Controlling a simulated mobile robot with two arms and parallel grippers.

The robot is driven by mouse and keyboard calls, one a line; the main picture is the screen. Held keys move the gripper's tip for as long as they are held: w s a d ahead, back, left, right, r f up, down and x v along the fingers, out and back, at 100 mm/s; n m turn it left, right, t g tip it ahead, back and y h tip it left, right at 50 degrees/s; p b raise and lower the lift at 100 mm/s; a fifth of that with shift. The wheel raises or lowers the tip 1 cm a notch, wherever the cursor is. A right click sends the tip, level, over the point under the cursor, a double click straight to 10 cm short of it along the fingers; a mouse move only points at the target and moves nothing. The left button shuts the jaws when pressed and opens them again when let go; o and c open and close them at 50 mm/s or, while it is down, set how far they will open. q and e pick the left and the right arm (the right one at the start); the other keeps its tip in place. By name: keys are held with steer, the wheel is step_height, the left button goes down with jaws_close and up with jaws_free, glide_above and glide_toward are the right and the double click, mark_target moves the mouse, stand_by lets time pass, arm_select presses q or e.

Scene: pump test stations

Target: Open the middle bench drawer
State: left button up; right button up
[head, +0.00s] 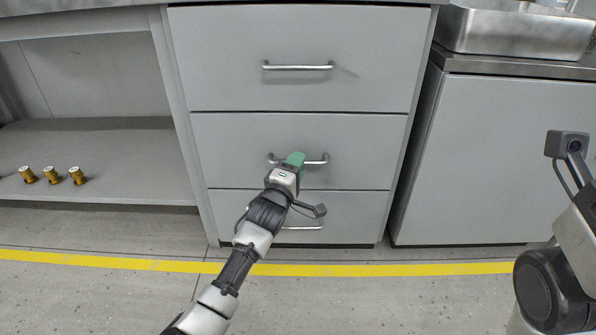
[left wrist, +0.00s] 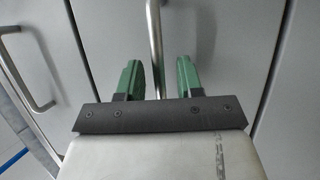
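The middle drawer (head: 370,140) is a grey front in a three-drawer bench unit and sits flush with its neighbours. Its bar handle (head: 317,162) is partly hidden by my left gripper (head: 296,159) in the head view. In the left wrist view, the handle (left wrist: 155,45) runs between the two green fingers of my left gripper (left wrist: 158,78). The fingers are apart, with a visible gap on each side of the bar. My right arm shows at the right edge of the head view, but its gripper is out of sight.
The top drawer (head: 300,35) and bottom drawer (head: 350,215) look shut. An open shelf (head: 110,150) at left holds several brass fittings (head: 52,175). A grey cabinet (head: 490,160) with a metal basin (head: 515,30) stands at right. Floor with a yellow line (head: 400,269) lies in front.

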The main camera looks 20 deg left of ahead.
arm_select(q)
steer(key=shift+w+r, duration=0.1)
steer(key=shift+w, duration=0.35)
steer(key=shift+c, duration=0.3)
jaws_close()
